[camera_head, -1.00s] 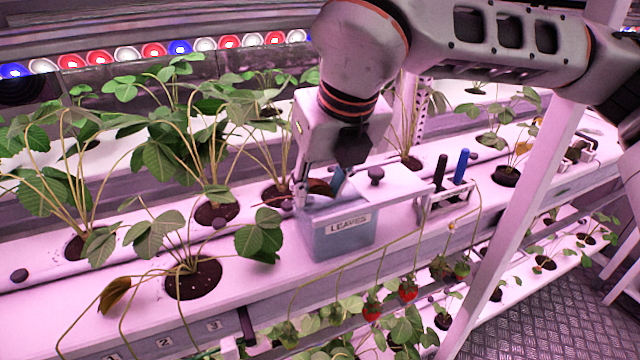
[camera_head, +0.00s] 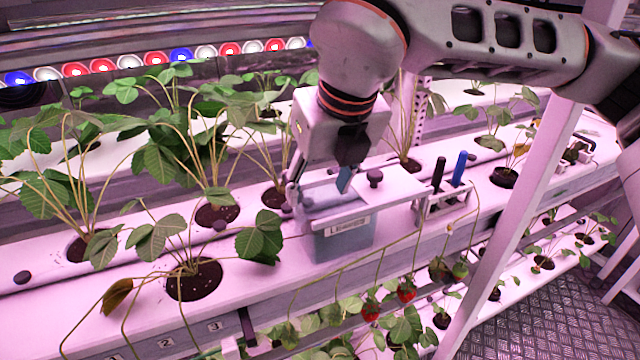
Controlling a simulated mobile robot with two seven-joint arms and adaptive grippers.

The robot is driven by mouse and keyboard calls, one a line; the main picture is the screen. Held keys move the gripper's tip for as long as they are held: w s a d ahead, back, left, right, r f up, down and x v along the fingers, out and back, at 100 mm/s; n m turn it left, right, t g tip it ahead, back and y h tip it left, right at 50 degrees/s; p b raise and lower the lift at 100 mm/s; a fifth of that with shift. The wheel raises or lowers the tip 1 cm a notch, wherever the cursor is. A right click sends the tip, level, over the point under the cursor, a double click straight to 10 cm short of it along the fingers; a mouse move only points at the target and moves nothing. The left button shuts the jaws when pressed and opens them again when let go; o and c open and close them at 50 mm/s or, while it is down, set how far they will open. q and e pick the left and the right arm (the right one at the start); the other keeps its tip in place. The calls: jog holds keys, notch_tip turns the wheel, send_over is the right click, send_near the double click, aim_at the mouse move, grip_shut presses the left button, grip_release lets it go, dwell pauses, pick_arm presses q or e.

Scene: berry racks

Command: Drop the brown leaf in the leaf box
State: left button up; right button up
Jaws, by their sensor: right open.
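The leaf box (camera_head: 345,243), a blue-grey bin with a white rim and a label on its front, stands on the white rack. My right gripper (camera_head: 319,188) points down over the left part of the box's opening. Its fingers are spread and nothing shows between them. The inside of the box is mostly hidden by the rim and the gripper, and I see no leaf in it. A withered yellow-brown leaf (camera_head: 117,295) hangs on the front-left plant. My left gripper is not in view.
Strawberry plants (camera_head: 165,235) in round holes stand left of the box. A black-handled tool (camera_head: 439,174) and a blue-handled tool (camera_head: 460,166) stand in a holder to its right. A white post (camera_head: 515,230) rises at right. Red strawberries (camera_head: 406,294) hang below the rack edge.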

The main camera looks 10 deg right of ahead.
jog(key=s+d+r+b, duration=0.1)
jog(key=s+d+b, duration=0.1)
jog(key=s, duration=1)
jog(key=shift+s+d+b, duration=0.15)
jog(key=shift+d+b, duration=0.1)
jog(key=shift+b, duration=0.2)
jog(key=shift+r, duration=0.1)
